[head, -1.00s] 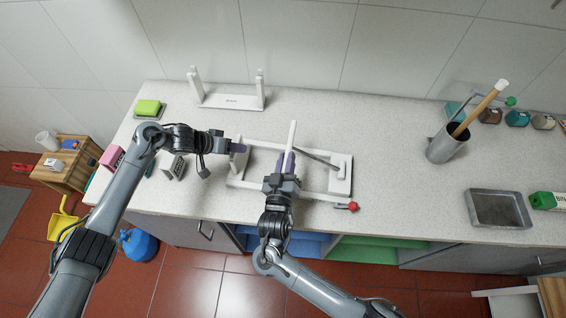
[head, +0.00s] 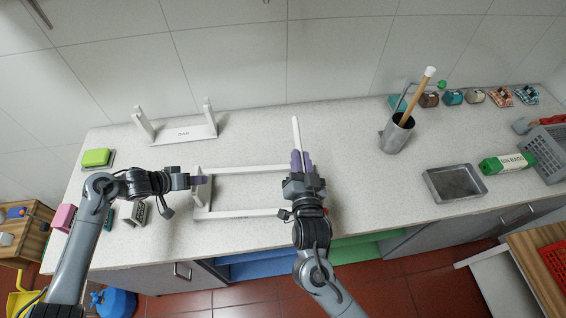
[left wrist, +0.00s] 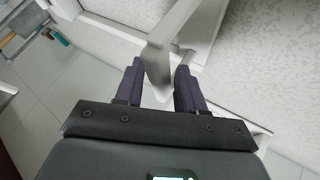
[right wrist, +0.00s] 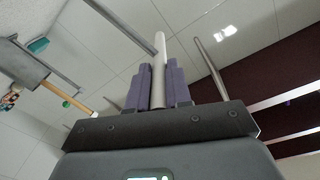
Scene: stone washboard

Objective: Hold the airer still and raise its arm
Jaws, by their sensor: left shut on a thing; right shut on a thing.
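The airer (head: 240,213) is a white frame lying on the counter in the head view. My left gripper (head: 203,180) is shut on the white post at its left end. In the left wrist view this post (left wrist: 163,65) passes between the fingers. My right gripper (head: 301,157) is shut on the airer's arm (head: 296,130), a slim pale bar whose tip points up past the fingers at the frame's right end. The right wrist view shows the arm (right wrist: 159,55) between the fingers. My right gripper hides the frame's right end and the arm's hinge.
A white two-post stand (head: 185,133) is behind the airer. A green sponge (head: 96,157) and a small block (head: 133,212) are left. The counter between airer and tray is clear.

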